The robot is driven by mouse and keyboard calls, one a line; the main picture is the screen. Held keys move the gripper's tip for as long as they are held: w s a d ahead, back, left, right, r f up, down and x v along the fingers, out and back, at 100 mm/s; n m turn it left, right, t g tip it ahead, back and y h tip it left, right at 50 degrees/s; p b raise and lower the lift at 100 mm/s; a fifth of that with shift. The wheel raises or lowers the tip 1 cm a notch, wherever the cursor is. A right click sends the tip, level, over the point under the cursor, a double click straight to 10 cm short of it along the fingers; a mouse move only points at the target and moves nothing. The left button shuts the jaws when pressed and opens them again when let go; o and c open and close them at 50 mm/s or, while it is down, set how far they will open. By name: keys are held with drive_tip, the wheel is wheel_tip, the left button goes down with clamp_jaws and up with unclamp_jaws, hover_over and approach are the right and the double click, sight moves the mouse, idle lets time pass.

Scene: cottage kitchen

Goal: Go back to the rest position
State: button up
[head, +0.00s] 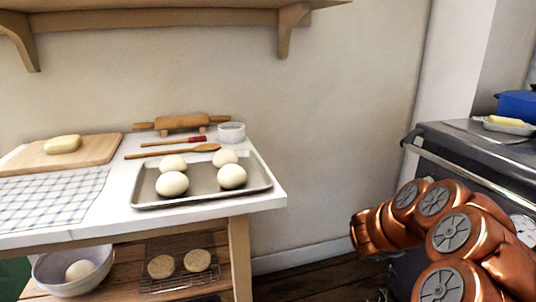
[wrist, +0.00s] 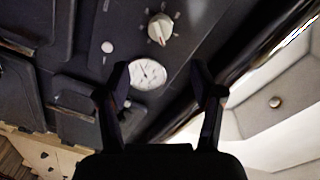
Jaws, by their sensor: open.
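My gripper (wrist: 160,78) shows in the wrist view with its two dark fingers spread apart and nothing between them. Beyond the fingers is the dark front of the stove, with a round white gauge (wrist: 147,74) and a pale knob (wrist: 161,28). In the head view my copper-coloured arm is folded at the lower right, in front of the stove (head: 470,146). The gripper itself cannot be made out in the head view.
A table (head: 262,201) on the left holds a baking tray (head: 205,184) with several dough balls, a rolling pin (head: 182,122), and a cutting board (head: 98,149). A bowl (head: 52,276) and a cooling rack (head: 160,287) sit on its lower shelf. Floor shows between table and stove.

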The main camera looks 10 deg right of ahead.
drive_tip(key=w+a+r+n+t+y+p, duration=0.7)
drive_tip(key=w+a+r+n+t+p, duration=0.35)
drive_tip(key=w+a, duration=0.55)
drive_tip(key=w+a+r+n+t+y+p, duration=0.25)
drive_tip(key=a+r+n+y, duration=0.35)
drive_tip(key=a, duration=0.6)
drive_tip(key=s+a+r+n+g+y+p, duration=0.1)
drive_tip(key=s+a+n+y+p, duration=0.1)
drive_tip(key=s+a, duration=0.2)
drive_tip(key=s+a+r+n+g+y+p, duration=0.1)
drive_tip(key=s+a+r+n+y+p, duration=0.1)
drive_tip(key=a, duration=0.6)
drive_tip(key=s+a+r+n+g+y+p, duration=0.2)
drive_tip(key=s+a+n+p, duration=0.1)
drive_tip(key=s+a, duration=0.3)
drive_tip(key=shift+a+r+y+p, duration=0.25)
drive_tip(key=shift+a+y+p, duration=0.2)
drive_tip(key=shift+p, duration=0.3)
drive_tip(key=s+r+n+g+p, duration=0.1)
drive_tip(key=s+n+g+p, duration=0.1)
drive_tip(key=s, duration=0.8)
drive_tip(key=s+d+r+n+g+h+p, duration=0.1)
drive_tip(key=s+g+p, duration=0.4)
drive_tip(key=s, duration=0.6)
drive_tip(key=s+d+r+n+g+h+p, duration=0.1)
drive_tip(key=s+r+n+g+p, duration=0.2)
drive_tip(key=s, duration=0.8)
drive_tip(key=shift+s+d+g+p, duration=0.2)
drive_tip(key=shift+d+g+p, duration=0.05)
drive_tip(key=shift+g+p, duration=0.15)
